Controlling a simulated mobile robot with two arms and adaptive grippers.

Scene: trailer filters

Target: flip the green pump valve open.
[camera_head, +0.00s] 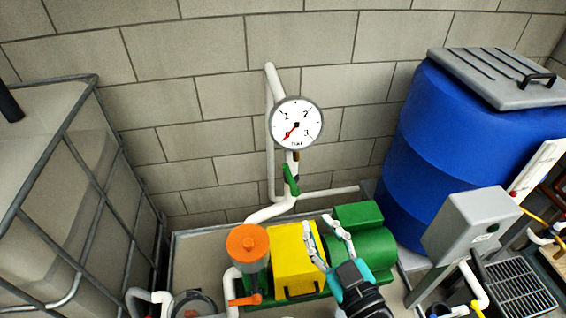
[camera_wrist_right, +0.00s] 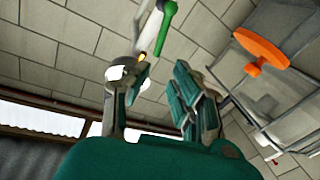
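The green valve handle (camera_head: 291,179) sits on the white pipe below the pressure gauge, tilted slightly from vertical. In the right wrist view the green handle (camera_wrist_right: 167,28) shows at the top, beyond the fingers. My right gripper (camera_head: 318,226) is open, over the yellow and green pump, below and a little right of the handle. In the right wrist view its two fingers (camera_wrist_right: 153,78) stand apart with nothing held between them. The handle is apart from the fingers in the head view. My left gripper is not in view.
The round gauge (camera_head: 296,124) is above the handle. The yellow housing (camera_head: 292,262) and green motor (camera_head: 362,240) lie below. An orange-topped filter (camera_head: 248,244) stands left of the pump. A blue tank (camera_head: 460,150) and grey box (camera_head: 470,226) are right; a caged tank (camera_head: 50,170) is left.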

